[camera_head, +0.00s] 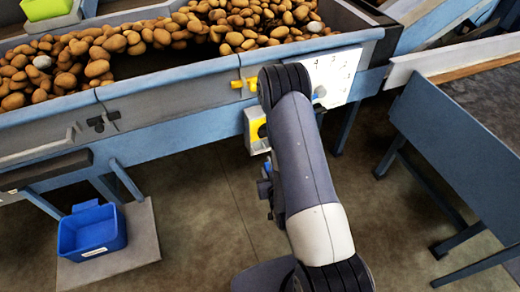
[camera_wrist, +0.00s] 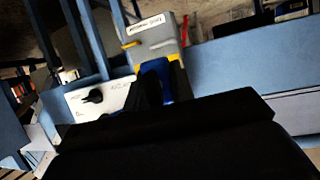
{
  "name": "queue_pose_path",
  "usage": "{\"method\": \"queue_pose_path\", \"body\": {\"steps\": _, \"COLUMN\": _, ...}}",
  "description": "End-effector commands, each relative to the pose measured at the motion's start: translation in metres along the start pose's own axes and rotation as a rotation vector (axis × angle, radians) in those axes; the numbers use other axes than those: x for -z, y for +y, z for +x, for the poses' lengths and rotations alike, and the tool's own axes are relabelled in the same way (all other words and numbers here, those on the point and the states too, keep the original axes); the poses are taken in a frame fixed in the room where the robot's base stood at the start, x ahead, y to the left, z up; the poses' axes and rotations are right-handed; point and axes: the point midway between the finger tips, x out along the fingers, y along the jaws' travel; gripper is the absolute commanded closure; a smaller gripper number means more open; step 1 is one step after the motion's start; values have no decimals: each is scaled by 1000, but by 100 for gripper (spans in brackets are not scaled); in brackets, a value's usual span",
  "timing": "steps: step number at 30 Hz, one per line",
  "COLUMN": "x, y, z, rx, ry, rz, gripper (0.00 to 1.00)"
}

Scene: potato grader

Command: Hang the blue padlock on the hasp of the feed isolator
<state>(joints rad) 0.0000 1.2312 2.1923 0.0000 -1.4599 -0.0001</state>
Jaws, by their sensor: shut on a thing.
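The feed isolator (camera_head: 255,130) is a grey and yellow box on the side of the blue grader frame, partly hidden behind my arm. In the wrist view the isolator (camera_wrist: 155,38) shows as a grey box with yellow edges and a white label, just beyond my fingers. My gripper (camera_wrist: 163,82) is shut on the blue padlock (camera_wrist: 155,66), whose blue body shows between the dark fingers, close in front of the isolator. The shackle and the hasp cannot be made out, and I cannot tell if padlock and isolator touch.
A white panel with a black knob (camera_wrist: 93,96) is beside the isolator. The grader trough (camera_head: 150,80) above holds many potatoes. A blue bin (camera_head: 92,230) stands on a floor board at lower left. A blue conveyor frame (camera_head: 455,140) is at right. Floor between is clear.

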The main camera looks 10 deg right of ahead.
Motion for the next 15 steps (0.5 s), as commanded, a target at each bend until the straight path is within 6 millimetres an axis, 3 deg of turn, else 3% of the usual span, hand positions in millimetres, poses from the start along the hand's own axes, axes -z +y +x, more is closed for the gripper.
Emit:
{"method": "queue_pose_path", "body": {"steps": 5, "x": -4, "y": 0, "z": 6, "rx": 4, "ry": 4, "rz": -2, "gripper": 99}}
{"method": "queue_pose_path", "body": {"steps": 15, "x": -20, "y": -4, "z": 39, "rx": 43, "ry": 8, "rz": -19, "gripper": 99}}
